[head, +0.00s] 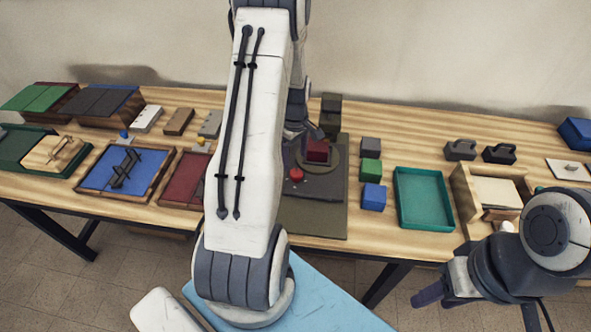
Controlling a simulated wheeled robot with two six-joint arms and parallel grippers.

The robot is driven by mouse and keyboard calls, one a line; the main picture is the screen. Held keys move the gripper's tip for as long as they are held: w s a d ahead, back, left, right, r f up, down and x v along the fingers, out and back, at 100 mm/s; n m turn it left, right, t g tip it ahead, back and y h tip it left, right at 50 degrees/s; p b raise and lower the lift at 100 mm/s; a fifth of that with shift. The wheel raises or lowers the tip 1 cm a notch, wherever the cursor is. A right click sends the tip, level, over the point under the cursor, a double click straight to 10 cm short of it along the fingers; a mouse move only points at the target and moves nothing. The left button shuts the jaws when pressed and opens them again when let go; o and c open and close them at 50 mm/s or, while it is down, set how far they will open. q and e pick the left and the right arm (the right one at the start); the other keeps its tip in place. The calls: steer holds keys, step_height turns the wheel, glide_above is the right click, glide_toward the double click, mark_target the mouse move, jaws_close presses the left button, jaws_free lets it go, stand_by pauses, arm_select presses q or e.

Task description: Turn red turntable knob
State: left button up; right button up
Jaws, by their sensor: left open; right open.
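A red round knob (296,174) sits on a dark board (318,188) in the middle of the table. My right gripper (432,296) is open and empty, low at the right, in front of the table edge.
Grey, green and blue blocks (371,170) stand right of the board, then a teal tray (447,202) and a wooden box (459,192). Dark blocks (331,104) stand behind the disc. Blue and red trays (104,188) lie left. My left arm hides the board's left side.

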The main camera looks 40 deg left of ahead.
mark_target(297, 172)
arm_select(q)
step_height(297, 172, down, 6)
steer(key=shift+f+p, duration=0.1)
steer(key=shift+p, duration=0.4)
jaws_close()
steer(key=shift+m, duration=0.4)
steer(key=m+b, duration=0.1)
steer(key=m, duration=0.2)
steer(key=shift+w+m, duration=0.1)
steer(key=shift+m, duration=0.3)
steer(key=m, duration=0.4)
steer(key=shift+b, duration=0.4)
steer(key=m, duration=0.5)
steer(key=shift+w+d+b, duration=0.1)
steer(key=shift+b, duration=0.2)
steer(key=m, duration=0.4)
steer(key=shift+m, duration=0.3)
